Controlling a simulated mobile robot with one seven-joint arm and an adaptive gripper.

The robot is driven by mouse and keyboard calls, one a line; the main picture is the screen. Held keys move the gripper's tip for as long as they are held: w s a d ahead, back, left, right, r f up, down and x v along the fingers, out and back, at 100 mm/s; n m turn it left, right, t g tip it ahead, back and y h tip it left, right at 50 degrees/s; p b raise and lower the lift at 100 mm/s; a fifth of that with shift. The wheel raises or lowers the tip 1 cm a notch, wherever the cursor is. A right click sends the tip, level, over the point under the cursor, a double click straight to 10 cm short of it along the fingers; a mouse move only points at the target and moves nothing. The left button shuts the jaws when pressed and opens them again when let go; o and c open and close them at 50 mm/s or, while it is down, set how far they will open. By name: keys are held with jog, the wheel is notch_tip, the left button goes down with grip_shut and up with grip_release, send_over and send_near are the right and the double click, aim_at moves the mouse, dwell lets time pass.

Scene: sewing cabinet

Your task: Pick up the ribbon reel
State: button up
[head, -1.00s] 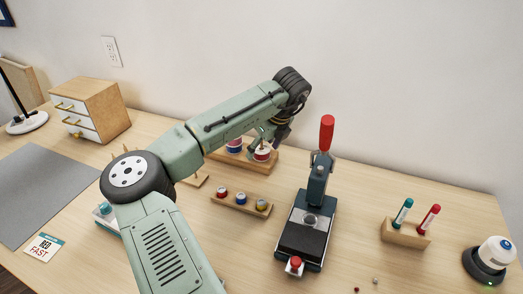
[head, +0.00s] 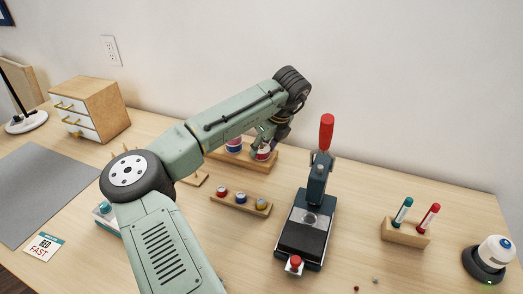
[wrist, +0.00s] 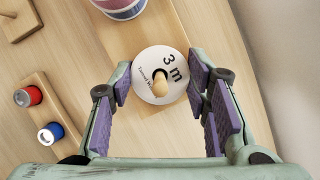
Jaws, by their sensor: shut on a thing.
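The ribbon reel (wrist: 150,88) has a round white top face marked "3 m", with a wooden peg through its middle. It sits on a wooden stand (wrist: 183,31) at the back of the table. In the head view the reel (head: 263,155) shows red and white, partly covered by my fingers. My gripper (wrist: 160,86) is above the stand, its purple pads shut on the reel from both sides. In the head view my gripper (head: 263,140) points down at the reel. A second reel (head: 234,145) with blue and red stands to the left on the same stand.
A rack of small spools (head: 240,201) lies in front of the stand. A press with a red handle (head: 326,132) stands to the right. A pen holder (head: 405,233) is farther right. A drawer cabinet (head: 88,103) stands at the back left.

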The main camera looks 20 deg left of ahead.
jog(key=shift+r, duration=0.15)
notch_tip(320, 180, up, 18)
jog(key=b, duration=0.1)
jog(key=shift+b, duration=0.3)
jog(key=shift+a, duration=0.1)
dwell(0.5)
